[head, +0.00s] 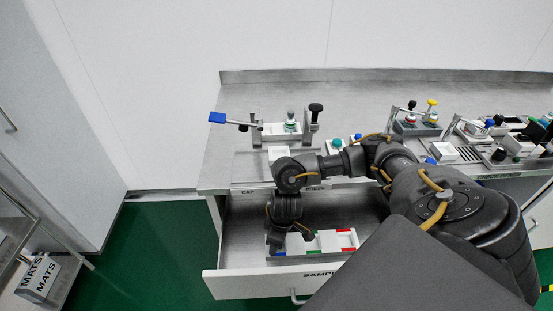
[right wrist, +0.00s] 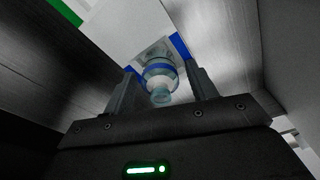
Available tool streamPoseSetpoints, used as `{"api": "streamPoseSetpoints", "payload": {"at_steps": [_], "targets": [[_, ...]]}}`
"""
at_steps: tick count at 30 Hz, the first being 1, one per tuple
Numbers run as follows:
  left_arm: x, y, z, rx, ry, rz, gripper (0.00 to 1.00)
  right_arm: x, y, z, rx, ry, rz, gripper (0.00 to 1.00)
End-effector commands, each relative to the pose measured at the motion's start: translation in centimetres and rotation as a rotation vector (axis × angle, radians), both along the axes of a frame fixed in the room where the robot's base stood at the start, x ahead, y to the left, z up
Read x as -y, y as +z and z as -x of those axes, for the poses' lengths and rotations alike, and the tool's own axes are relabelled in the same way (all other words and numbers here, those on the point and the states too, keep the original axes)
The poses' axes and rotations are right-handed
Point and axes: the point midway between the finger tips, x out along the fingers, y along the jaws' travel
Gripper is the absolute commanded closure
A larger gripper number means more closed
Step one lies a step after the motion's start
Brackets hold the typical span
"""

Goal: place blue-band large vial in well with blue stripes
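The blue-band large vial (right wrist: 161,77) is clear with a blue ring and sits between the fingers of my right gripper (right wrist: 161,80) in the right wrist view. Narrow gaps show between the vial and both fingers, so the gripper looks open around it. The vial stands over the white well with blue stripes (right wrist: 180,46), its far end at the well; how deep it sits is hidden. In the head view my right arm reaches down into the open drawer at the left end of the tray (head: 327,240), hiding the vial. My left gripper is out of view.
The open drawer (head: 252,285) has walls close around my right gripper. The tray also carries green and red stripes. Above it, the bench (head: 222,165) holds a blue-handled fixture (head: 217,118) and several devices at right.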

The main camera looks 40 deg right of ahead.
Motion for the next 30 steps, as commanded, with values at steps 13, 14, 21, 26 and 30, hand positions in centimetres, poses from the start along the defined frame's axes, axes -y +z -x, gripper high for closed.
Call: {"api": "streamPoseSetpoints", "payload": {"at_steps": [13,14,21,26,30], "targets": [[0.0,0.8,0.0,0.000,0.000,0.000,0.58,0.1,2.4,0.1,0.001,0.000,-0.002,0.43],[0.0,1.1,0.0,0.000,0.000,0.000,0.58,0.1,3.1,0.2,0.003,0.002,-0.001,0.43],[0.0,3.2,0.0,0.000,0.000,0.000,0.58,0.5,8.5,0.6,0.005,0.002,0.000,0.43],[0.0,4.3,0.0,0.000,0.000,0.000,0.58,0.6,10.9,0.9,0.002,0.001,0.000,0.43],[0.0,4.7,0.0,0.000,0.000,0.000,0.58,0.7,12.0,1.1,0.001,0.000,0.000,0.43]]}}
